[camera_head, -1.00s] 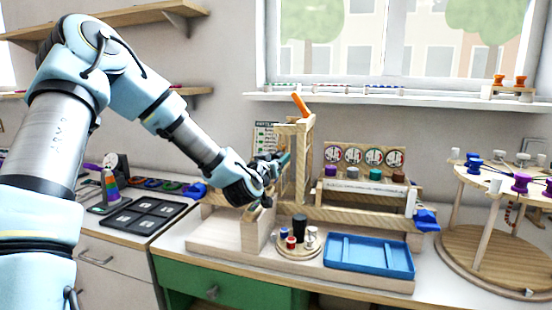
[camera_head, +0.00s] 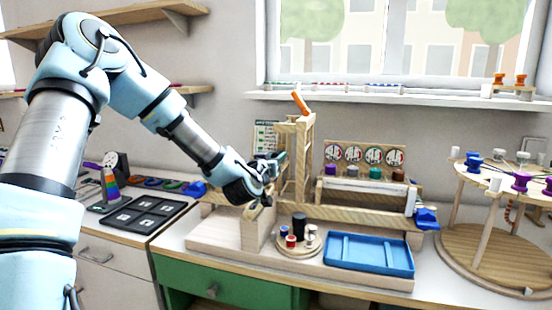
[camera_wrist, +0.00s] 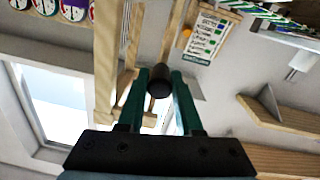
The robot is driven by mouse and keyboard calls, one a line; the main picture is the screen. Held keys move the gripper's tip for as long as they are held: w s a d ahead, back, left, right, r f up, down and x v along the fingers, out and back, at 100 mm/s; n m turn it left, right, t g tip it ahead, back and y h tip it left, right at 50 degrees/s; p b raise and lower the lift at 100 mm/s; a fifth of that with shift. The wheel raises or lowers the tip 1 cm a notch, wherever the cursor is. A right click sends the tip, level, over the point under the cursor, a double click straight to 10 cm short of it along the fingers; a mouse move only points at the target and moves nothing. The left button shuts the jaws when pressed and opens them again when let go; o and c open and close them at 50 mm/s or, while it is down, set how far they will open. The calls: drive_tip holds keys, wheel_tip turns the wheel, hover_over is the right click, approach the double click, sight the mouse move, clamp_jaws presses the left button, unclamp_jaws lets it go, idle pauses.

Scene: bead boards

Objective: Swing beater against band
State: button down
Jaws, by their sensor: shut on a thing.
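My gripper (camera_head: 275,160) is at the left side of the upright wooden frame (camera_head: 304,165), above the wooden bench unit. In the wrist view its green fingers (camera_wrist: 158,90) are closed on a dark, round-ended piece (camera_wrist: 158,82), which looks like part of the beater. The rest of the beater is hidden or too small to make out. An orange peg (camera_head: 300,103) sits tilted at the top of the frame. I cannot clearly pick out the band in either view.
A rack with round dials (camera_head: 365,155) and several coloured knobs stands right of the frame. In front are a round tray (camera_head: 296,251) with small cylinders and a blue tray (camera_head: 370,254). A round bead stand (camera_head: 480,262) is at the far right.

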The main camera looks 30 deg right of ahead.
drive_tip(key=shift+f, duration=0.1)
idle(0.7)
drive_tip(key=shift+w+a+m+b, duration=0.3)
drive_tip(key=shift+m+b, duration=0.4)
drive_tip(key=shift+b, duration=0.15)
drive_tip(key=shift+w+a+m+b, duration=0.3)
drive_tip(key=shift+a+m+b, duration=0.05)
drive_tip(key=shift+m+b, duration=0.25)
drive_tip(key=shift+w+a+r, duration=0.15)
drive_tip(key=shift+w+r, duration=0.05)
